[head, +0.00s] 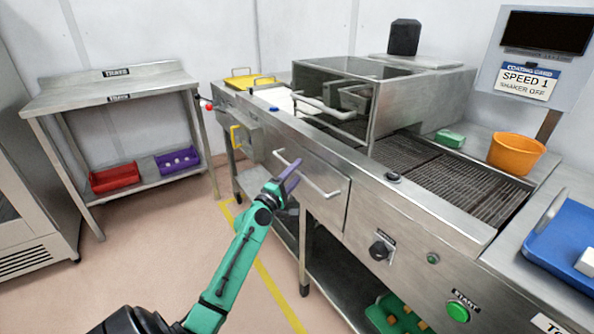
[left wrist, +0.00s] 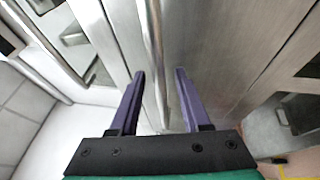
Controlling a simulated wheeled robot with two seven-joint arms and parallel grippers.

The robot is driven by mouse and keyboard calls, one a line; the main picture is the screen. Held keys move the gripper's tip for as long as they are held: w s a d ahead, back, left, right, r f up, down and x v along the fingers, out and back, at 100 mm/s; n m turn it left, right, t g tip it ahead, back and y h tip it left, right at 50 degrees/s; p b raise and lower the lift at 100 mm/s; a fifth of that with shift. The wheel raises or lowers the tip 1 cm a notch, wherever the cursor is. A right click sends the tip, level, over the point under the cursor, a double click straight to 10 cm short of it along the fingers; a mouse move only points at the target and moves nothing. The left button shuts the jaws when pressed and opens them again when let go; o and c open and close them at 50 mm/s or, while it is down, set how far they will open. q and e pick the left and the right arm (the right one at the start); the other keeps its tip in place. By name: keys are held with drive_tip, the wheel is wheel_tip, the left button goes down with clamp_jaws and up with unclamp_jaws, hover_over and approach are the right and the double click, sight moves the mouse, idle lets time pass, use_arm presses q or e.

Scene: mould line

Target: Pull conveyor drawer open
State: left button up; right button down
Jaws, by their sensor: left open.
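The conveyor drawer (head: 328,207) is a steel front in the side of the coating machine, and it looks flush with the machine. Its long bar handle (head: 318,184) runs slantwise across the upper part of the front. My left gripper (head: 290,174), with purple fingers on a green arm, is at the left part of this handle. In the left wrist view the fingers are apart (left wrist: 160,76), and the handle bar (left wrist: 155,38) runs between them. I cannot tell whether either finger touches it. My right gripper is not in view.
A smaller steel front with a yellow handle (head: 236,138) is left of the drawer. A knob (head: 380,250) and a green start button (head: 458,312) are on the panel to the right. A steel table (head: 110,86) stands at the left, with open floor before the drawer.

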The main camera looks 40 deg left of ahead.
use_arm(q)
clamp_jaws()
idle(1.4)
